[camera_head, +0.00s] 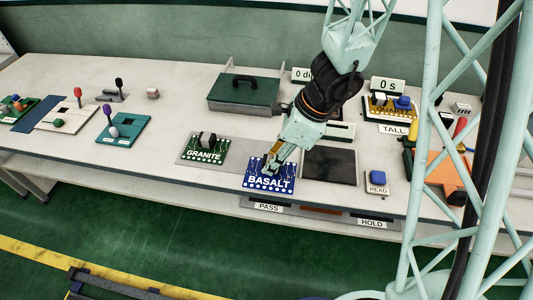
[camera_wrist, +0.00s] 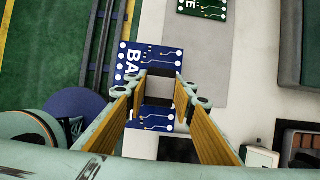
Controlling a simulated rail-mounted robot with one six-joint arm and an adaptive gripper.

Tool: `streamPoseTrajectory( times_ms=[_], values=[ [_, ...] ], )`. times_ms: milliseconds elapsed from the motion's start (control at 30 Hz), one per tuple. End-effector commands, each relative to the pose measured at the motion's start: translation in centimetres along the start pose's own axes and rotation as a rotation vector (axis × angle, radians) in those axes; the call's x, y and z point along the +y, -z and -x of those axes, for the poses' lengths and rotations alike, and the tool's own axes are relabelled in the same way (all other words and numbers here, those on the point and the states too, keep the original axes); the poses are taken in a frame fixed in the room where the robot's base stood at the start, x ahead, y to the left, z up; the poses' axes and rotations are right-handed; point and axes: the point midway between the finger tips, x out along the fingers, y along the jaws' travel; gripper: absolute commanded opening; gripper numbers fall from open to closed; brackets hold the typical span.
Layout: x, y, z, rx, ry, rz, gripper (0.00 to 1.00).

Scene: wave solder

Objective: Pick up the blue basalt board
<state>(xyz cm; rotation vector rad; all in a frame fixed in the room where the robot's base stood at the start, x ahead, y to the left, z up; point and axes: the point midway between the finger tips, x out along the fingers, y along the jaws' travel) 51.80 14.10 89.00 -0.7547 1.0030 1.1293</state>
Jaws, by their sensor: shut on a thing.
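The blue basalt board (camera_head: 268,183) with white lettering is at the table's front edge in the head view, right of the green granite board (camera_head: 205,151). My gripper (camera_head: 272,164) reaches down onto it from above right. In the wrist view the basalt board (camera_wrist: 157,60) lies between and beyond the fingers, its lettering partly hidden by the left finger.
A dark square plate (camera_head: 329,165) lies right of the board, with a blue READ button (camera_head: 377,177) beyond it. A green lidded box (camera_head: 245,90) stands behind. A TALL-labelled fixture (camera_head: 392,104) is at the back right. PASS (camera_head: 268,207) and HOLD (camera_head: 372,222) labels are along the front.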

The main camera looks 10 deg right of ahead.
Motion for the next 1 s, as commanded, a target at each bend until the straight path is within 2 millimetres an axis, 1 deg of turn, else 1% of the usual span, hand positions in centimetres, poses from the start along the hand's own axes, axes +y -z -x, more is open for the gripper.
streamPoseTrajectory(
  times_ms=[133, 700, 1000],
  values=[
    [1.3, 0.8, 0.5, 0.000, 0.001, -0.001, 0.09],
    [2.9, 1.7, 0.9, -0.002, 0.001, 0.000, 0.09],
    [3.4, 2.0, 1.2, 0.000, 0.001, 0.000, 0.09]
  ],
)
